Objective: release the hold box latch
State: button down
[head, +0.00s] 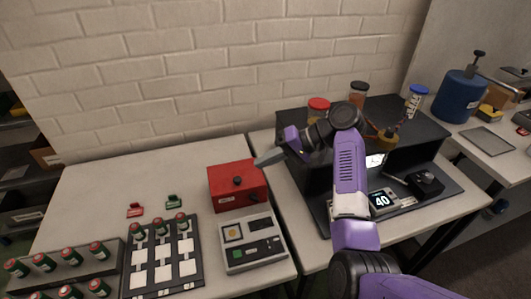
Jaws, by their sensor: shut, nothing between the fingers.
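A red box (238,197), likely the hold box, stands on the light table right of the middle. A small black knob (238,181) shows on its top, and a pale label is on its front. Whether the knob is the latch, I cannot tell. My gripper (258,161) is shut and empty.
A grey control panel (250,246) stands in front of the box. Left are a black tray (130,284) with white squares, several green-and-red cylinders, and red (135,210) and green (174,201) tags. A dark cabinet (290,172) stands right. The table's back left is clear.

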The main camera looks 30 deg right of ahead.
jog(key=shift+s+d+r, duration=0.1)
jog(key=shift+d+r, duration=0.05)
jog(key=shift+r, duration=1.55)
